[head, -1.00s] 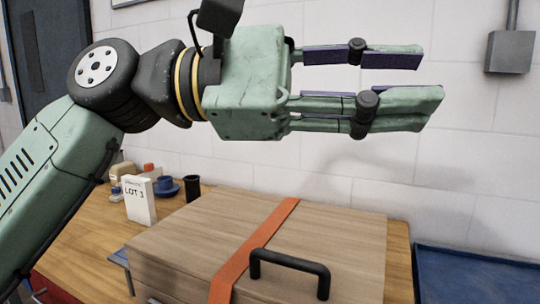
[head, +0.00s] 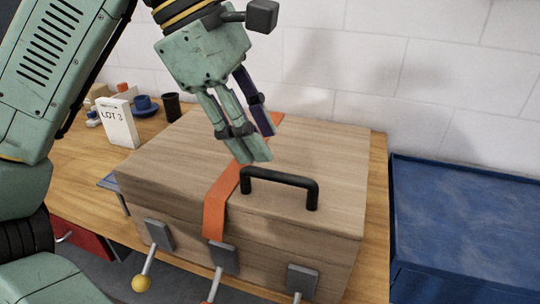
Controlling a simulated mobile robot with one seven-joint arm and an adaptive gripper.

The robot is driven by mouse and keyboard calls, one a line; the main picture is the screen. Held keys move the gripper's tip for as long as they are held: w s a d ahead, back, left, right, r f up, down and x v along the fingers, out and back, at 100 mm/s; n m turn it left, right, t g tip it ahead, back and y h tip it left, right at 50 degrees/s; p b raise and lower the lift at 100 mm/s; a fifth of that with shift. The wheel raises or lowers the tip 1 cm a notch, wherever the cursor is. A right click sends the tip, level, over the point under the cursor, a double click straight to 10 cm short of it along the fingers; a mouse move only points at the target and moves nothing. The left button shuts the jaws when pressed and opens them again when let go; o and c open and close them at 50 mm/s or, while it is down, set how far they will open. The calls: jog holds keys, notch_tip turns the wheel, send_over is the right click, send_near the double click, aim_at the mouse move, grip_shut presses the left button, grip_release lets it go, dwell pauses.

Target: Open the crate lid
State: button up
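A wooden crate (head: 150,205) stands on the wooden table with its lid (head: 180,150) shut. A black bar handle (head: 281,181) is fixed on the lid near its front edge. An orange strap (head: 215,205) runs across the lid and down the front. Three grey latches with levers sit on the crate's front: left (head: 159,235), middle (head: 225,256) and right (head: 302,279). The left lever ends in a yellow knob (head: 141,283). My gripper (head: 264,143) is open and empty, pointing down above the lid, behind the handle and over the strap, apparently touching neither. Its fingers hide part of the strap.
A blue bench or box (head: 465,210) stands to the right. A white "LOT 3" card (head: 118,122), a blue cup on a saucer (head: 144,104) and a black cup (head: 171,105) stand at the back left. A tiled wall rises behind the table.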

aim_at(270, 172)
jog(key=shift+x, duration=2.35)
jog(key=shift+s, duration=0.1)
grip_shut()
